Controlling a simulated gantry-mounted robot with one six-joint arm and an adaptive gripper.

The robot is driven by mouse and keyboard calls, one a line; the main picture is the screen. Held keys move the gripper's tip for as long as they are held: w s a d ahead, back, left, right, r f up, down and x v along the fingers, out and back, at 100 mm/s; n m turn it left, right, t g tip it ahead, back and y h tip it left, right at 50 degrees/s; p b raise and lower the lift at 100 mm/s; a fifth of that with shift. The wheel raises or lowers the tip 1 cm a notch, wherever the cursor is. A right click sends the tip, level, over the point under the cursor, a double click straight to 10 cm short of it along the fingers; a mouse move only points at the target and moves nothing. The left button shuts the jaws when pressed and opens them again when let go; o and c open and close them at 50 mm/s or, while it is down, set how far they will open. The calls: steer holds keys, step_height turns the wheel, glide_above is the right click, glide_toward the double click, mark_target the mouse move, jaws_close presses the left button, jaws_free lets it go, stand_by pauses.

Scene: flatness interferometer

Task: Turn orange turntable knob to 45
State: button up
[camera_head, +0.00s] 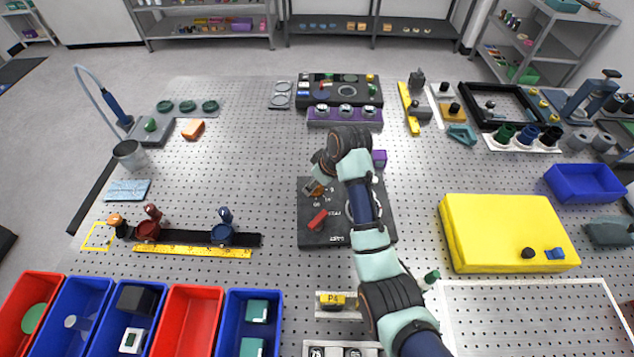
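A dark control panel (345,236) lies on the perforated table in the middle of the head view. White markings, including "0" and "90", show on it. A small orange-brown part (316,188) shows at the panel's upper left and looks like the orange turntable knob, but it is partly covered. My gripper (314,186) reaches down over this spot from the upper right. I cannot tell whether it touches the knob or how its fingers are set. The knob's pointer angle is not readable. A red-orange lever or switch (318,219) lies lower on the panel.
My arm covers the panel's right part. A purple block (379,158) stands just behind the panel. A yellow box (505,235) is to the right, a black rail (185,238) with fixtures to the left. Red and blue bins stand at front left. The table left of the panel is mostly clear.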

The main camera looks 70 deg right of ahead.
steer(key=shift+c, duration=0.2)
steer(key=c, duration=1.1)
steer(key=shift+r, duration=0.1)
steer(key=shift+r+p, duration=0.15)
steer(key=shift+p, duration=0.55)
steer(key=shift+m+p, duration=0.45)
steer(key=shift+m, duration=0.05)
steer(key=m+p, duration=0.1)
steer(key=p, duration=0.1)
steer(key=m+h+p, duration=0.1)
steer(key=shift+w+a+r+g+p, duration=0.1)
steer(key=shift+a+r+g+p, duration=0.05)
steer(key=shift+g+p, duration=0.25)
steer(key=m+p, duration=0.2)
steer(key=shift+g+h+p, duration=0.3)
steer(key=shift+h+p, duration=0.05)
steer(key=shift+h, duration=0.05)
steer(key=shift+w+f+m+g+h+p, duration=0.1)
steer(key=shift+f+m+g+h+p, duration=0.1)
steer(key=shift+m+p, duration=0.55)
steer(key=shift+f+m+g+h+p, duration=0.1)
steer(key=shift+m+g+h+p, duration=0.15)
steer(key=shift+m, duration=0.8)
